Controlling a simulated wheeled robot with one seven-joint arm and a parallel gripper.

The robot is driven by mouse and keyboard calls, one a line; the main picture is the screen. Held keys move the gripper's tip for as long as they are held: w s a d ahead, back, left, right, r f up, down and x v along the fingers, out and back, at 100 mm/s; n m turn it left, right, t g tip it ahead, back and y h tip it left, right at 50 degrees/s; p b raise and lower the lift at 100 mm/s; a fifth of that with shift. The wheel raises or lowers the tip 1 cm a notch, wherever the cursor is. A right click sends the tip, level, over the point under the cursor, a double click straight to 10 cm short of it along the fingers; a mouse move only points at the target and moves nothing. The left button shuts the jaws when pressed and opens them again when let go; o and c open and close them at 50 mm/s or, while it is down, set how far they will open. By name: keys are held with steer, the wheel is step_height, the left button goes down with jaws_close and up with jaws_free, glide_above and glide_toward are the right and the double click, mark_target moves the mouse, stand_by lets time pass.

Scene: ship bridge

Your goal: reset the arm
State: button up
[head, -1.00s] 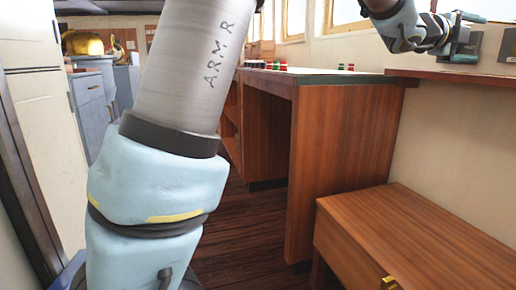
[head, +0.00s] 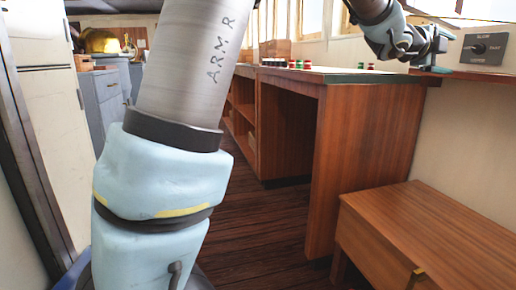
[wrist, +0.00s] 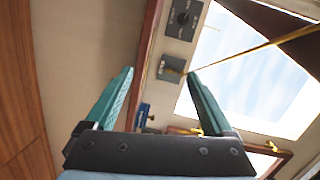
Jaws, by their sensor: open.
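My gripper (wrist: 160,88) is open in the wrist view, with its two teal fingers apart and nothing between them. In the head view my gripper (head: 437,55) is at the upper right, close to the wall ledge and left of a grey switch panel. I cannot tell whether it touches the ledge. My pale blue and grey arm fills the left middle of the head view and hides part of the room.
A wooden console (head: 365,150) with red and green knobs (head: 300,64) stands in the middle. A low wooden cabinet (head: 430,235) is at the lower right. The switch panel (head: 483,48) is on the wall; it also shows in the wrist view (wrist: 184,18). Dark floor (head: 250,235) is open between.

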steer(key=w+a+f+n+t+y, duration=0.1)
steer(key=w+a+f+n+y, duration=0.3)
steer(key=a+f, duration=0.45)
steer(key=w+a+f+n+y, duration=0.25)
steer(key=a+f+n, duration=0.3)
steer(key=a, duration=0.55)
steer(key=w+a+f+n+t+y, duration=0.1)
steer(key=w+a+f+n+y, duration=0.25)
steer(key=a+f+n, duration=0.45)
steer(key=s+a+f+n+g+y, duration=0.2)
steer(key=s+a+f, duration=0.15)
steer(key=a, duration=0.45)
steer(key=s+a+f+n+g+y, duration=0.1)
steer(key=s+a+f+n+y, duration=0.2)
steer(key=a, duration=0.5)
steer(key=s+a+f+n+g, duration=0.2)
steer(key=s+a+f+n, duration=0.1)
steer(key=s+a, duration=0.3)
steer(key=s+a+f+n+g, duration=0.3)
steer(key=s+a, duration=0.1)
steer(key=s, duration=0.5)
step_height(320, 180, up, 31)
steer(key=p, duration=3.2)
steer(key=shift+w+d+r+t, duration=0.15)
steer(key=shift+w+d+t, duration=0.15)
steer(key=shift+w, duration=0.15)
